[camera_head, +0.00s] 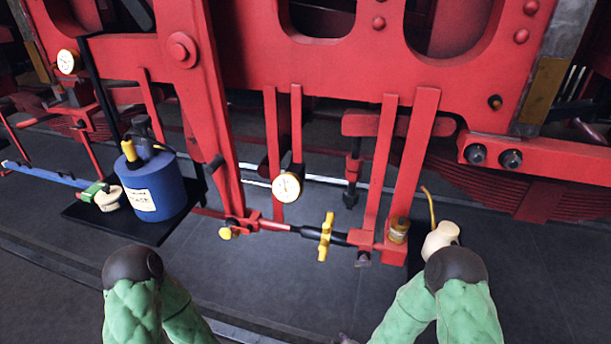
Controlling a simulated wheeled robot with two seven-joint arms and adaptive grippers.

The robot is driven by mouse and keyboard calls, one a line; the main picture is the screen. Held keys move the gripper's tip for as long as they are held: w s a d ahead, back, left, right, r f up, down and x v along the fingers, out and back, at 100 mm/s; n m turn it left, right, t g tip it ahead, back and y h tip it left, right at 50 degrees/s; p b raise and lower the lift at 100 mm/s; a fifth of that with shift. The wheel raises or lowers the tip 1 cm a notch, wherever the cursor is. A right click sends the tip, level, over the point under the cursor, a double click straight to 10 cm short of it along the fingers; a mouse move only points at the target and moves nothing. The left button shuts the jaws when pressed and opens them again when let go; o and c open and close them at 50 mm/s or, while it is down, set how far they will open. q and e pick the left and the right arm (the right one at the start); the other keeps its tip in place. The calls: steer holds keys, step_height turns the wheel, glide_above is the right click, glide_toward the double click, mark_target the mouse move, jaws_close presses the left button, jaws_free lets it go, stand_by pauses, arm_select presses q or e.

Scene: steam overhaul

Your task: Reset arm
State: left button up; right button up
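My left arm comes up from the bottom left in green padding, bent at a dark round elbow cap. My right arm is bent in the same way at the bottom right. Both forearms run down out of the picture, and neither gripper clearly shows. A small dark sliver at the bottom edge beside my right forearm is too little to identify. The task names no object. Both arms appear in front of the red locomotive frame (330,85).
A blue labelled can (152,188) stands on a black tray (85,215) at left. A dial gauge (286,187), a rod with a yellow handle (325,238) and an amber jar (398,229) are at centre. A cream object (440,237) stands behind my right elbow. Dark floor (270,285) between my arms looks clear.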

steer(key=s+f+m+g+y, duration=0.1)
steer(key=s+f+m+g, duration=0.1)
steer(key=s, duration=0.5)
steer(key=s+a+f+m+g+y, duration=0.1)
steer(key=s+f+m+g, duration=0.1)
steer(key=s+m+g, duration=0.3)
steer(key=s+m, duration=0.2)
steer(key=s, duration=0.1)
steer(key=shift+a+f+g+y, duration=0.25)
steer(key=shift+f+g+y, duration=0.05)
steer(key=shift+f+y, duration=0.1)
